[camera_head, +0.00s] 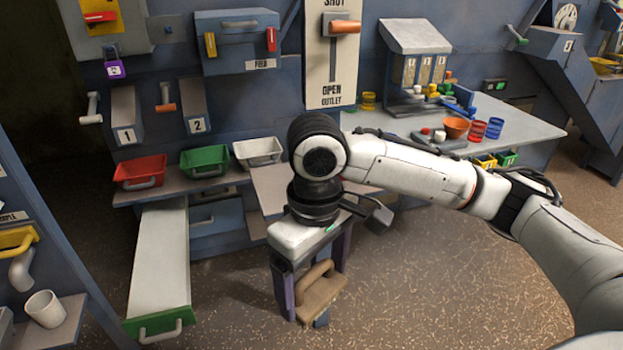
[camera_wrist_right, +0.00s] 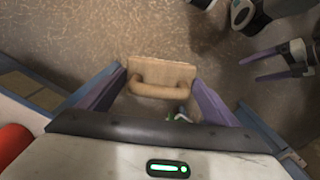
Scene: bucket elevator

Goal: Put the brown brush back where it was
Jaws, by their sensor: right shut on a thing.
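The brown brush (camera_head: 325,300) has a tan block and a looped handle. It hangs low between the fingers of my right gripper (camera_head: 314,306), above the speckled floor, in the head view. The right wrist view also shows the brush (camera_wrist_right: 165,72) between the purple fingers of my right gripper (camera_wrist_right: 161,72), which is shut on it. Exactly where the fingers touch it is hard to see. My left gripper (camera_wrist_right: 248,69) shows at the right of the right wrist view, with its two purple fingers apart and nothing between them. It is not visible in the head view.
A long pale drawer (camera_head: 160,255) with a green front juts out at left. Red (camera_head: 140,171), green (camera_head: 205,161) and white (camera_head: 258,152) bins sit on a ledge. A worktop (camera_head: 530,125) with cups stands at right. A white mug (camera_head: 45,308) is at lower left.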

